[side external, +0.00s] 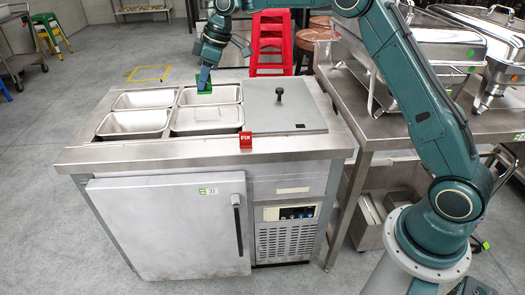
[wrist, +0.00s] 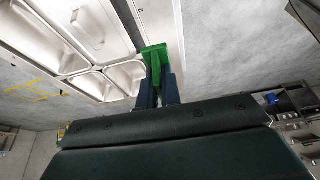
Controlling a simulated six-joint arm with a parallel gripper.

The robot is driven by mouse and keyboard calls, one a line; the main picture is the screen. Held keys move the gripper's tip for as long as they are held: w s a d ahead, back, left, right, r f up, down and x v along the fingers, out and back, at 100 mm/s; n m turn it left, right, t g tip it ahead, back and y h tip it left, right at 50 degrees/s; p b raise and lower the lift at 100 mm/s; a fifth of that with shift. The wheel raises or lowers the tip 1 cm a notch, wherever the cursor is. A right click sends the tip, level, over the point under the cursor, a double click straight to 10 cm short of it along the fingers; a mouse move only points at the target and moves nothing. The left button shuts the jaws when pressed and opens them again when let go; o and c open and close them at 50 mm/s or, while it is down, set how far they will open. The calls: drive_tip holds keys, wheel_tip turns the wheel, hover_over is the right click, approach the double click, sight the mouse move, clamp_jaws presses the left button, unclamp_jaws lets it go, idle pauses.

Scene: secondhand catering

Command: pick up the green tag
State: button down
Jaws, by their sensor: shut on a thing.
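In the wrist view the tag (wrist: 155,56) sticks out between the two dark blue fingertips of my gripper (wrist: 158,80). I cannot tell whether the tag touches the counter.
A red FIX tag (side external: 245,140) stands on the front ledge of the steel counter (side external: 200,152). A grey lid (side external: 285,108) with a black knob lies right of the pans. Chafing dishes (side external: 440,50) stand on the right table. Red stools (side external: 271,45) are behind.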

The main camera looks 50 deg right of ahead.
drive_tip(key=shift+r, duration=0.55)
drive_tip(key=shift+d, duration=0.15)
